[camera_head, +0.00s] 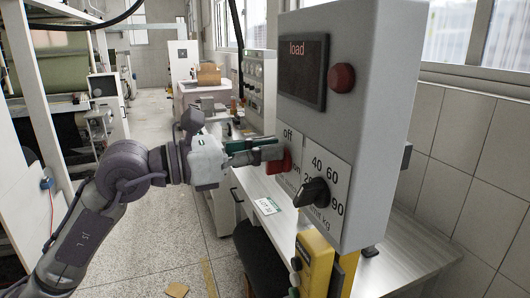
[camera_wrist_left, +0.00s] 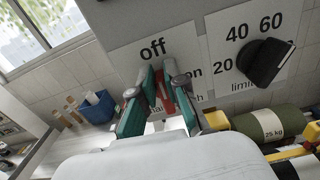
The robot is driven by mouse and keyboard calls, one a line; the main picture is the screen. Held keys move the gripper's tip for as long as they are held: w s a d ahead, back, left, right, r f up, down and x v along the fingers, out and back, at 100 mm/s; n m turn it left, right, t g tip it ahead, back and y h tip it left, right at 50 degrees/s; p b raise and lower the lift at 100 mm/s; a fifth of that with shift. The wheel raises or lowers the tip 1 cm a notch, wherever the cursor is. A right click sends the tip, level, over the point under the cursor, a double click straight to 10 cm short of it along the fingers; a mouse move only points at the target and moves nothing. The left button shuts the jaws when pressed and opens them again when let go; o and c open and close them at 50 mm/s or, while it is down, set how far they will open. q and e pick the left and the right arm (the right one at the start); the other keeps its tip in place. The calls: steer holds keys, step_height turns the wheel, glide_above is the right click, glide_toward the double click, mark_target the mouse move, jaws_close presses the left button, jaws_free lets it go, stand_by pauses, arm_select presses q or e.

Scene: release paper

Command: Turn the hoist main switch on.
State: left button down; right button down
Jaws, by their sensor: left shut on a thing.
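The grey hoist control box (camera_head: 369,95) stands at the right in the head view. The red main switch (camera_head: 284,163) sits on its face beside a white plate marked "off" (camera_head: 290,135) and "on". My left gripper (camera_head: 270,153) reaches in from the left and is shut on the red switch. In the left wrist view, the green-padded fingers (camera_wrist_left: 161,85) are on both sides of the red switch (camera_wrist_left: 164,101), below "off" and left of "on". The fingers partly hide the switch, so its exact pointing is hard to tell. My right gripper is not in view.
A black limit knob (camera_head: 312,193) sits close to the right of the switch; it also shows in the wrist view (camera_wrist_left: 262,62). Above are a dark "load" display (camera_head: 302,72) and a red button (camera_head: 341,78). A yellow device (camera_head: 315,262) hangs below the box. A grey bench (camera_head: 410,262) stands behind.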

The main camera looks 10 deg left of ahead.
mark_target(294, 163)
arm_select(q)
steer(key=m+b, duration=0.3)
steer(key=s+f+m+b, duration=0.1)
steer(key=m+b, duration=0.2)
steer(key=b, duration=0.1)
steer(key=d+m+b, duration=0.1)
steer(key=m+b, duration=0.3)
steer(key=shift+s+f, duration=0.25)
steer(key=shift+s, duration=0.05)
steer(key=m+b, duration=0.3)
steer(key=shift+s+d+f+m, duration=0.1)
steer(key=shift+f+m, duration=0.2)
steer(key=shift+f+m+b, duration=0.25)
steer(key=shift+m+b, duration=0.8)
steer(key=shift+m, duration=0.75)
steer(key=c, duration=1.2)
jaws_free()
steer(key=shift+s, duration=0.1)
steer(key=v, duration=1.2)
